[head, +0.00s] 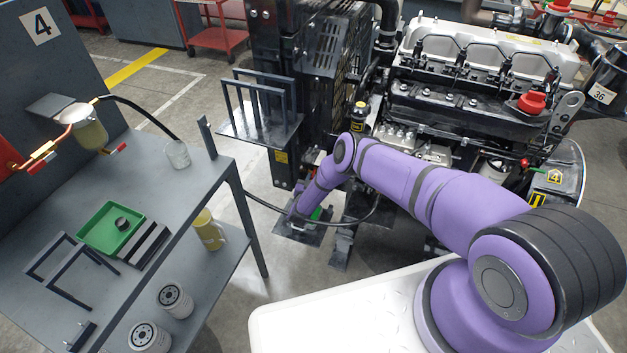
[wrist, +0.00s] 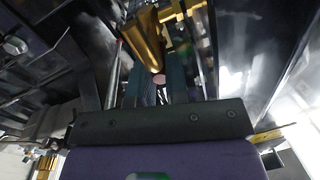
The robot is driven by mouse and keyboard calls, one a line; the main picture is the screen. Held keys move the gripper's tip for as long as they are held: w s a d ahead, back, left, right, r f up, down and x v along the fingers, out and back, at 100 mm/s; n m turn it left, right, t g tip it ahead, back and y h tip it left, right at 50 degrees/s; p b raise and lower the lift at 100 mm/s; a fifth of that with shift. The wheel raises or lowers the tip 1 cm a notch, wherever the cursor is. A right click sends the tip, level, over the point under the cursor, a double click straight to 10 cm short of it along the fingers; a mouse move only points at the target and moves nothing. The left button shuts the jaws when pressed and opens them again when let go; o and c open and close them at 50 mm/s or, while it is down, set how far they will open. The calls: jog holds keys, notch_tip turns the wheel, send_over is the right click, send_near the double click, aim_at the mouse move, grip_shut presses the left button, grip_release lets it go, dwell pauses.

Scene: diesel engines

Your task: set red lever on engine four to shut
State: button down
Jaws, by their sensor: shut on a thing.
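My gripper shows in the wrist view (wrist: 157,88), with its two dark fingers close together on a small pinkish round-ended piece (wrist: 158,79). This piece sits in front of a brass-coloured fitting (wrist: 149,40). I cannot tell whether it is the red lever's handle. In the head view my forearm reaches down low in front of the engine's left end, and the fingertips are not clear there. A small red knob (head: 524,163) stands on the engine (head: 470,90) near a yellow "4" label (head: 554,176), well to the right of my wrist.
A grey bench (head: 185,215) on the left holds a green tray (head: 108,228) and a glass beaker (head: 177,154). Oil filters (head: 175,300) and a yellow jug (head: 208,230) stand on its lower shelf. Dark engine panels crowd my gripper on both sides in the wrist view.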

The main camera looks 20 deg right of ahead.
jog(key=c, duration=1.1)
grip_release()
jog(key=v, duration=1)
jog(key=shift+s+a, duration=0.2)
jog(key=shift+s, duration=0.15)
